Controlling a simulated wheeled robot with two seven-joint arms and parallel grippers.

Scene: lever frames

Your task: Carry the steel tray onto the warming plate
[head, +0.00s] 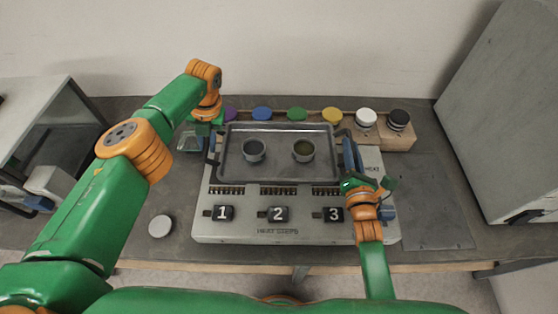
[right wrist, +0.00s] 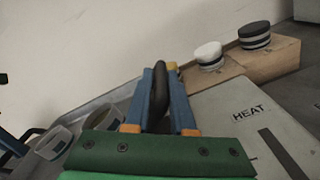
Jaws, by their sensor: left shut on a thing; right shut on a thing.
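The steel tray (head: 278,177) is over the back part of the pale warming plate (head: 300,234) in the head view. I cannot tell whether it touches the plate. Two small cups (head: 254,150) (head: 303,151) are in the tray. My left gripper (head: 212,143) is at the tray's left end, shut on its handle, partly hidden by my arm. My right gripper (head: 349,160) is shut on the right handle. In the right wrist view its blue fingers close around the black handle (right wrist: 158,95), and the tray's rim (right wrist: 100,101) is to the left.
Several coloured lids (head: 297,114) line a wooden rack behind the plate, with white and black lids (head: 398,119) at right. A round grey disc (head: 159,226) lies front left. A grey cabinet (head: 505,110) stands at right. A dark mat (head: 435,215) beside the plate is clear.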

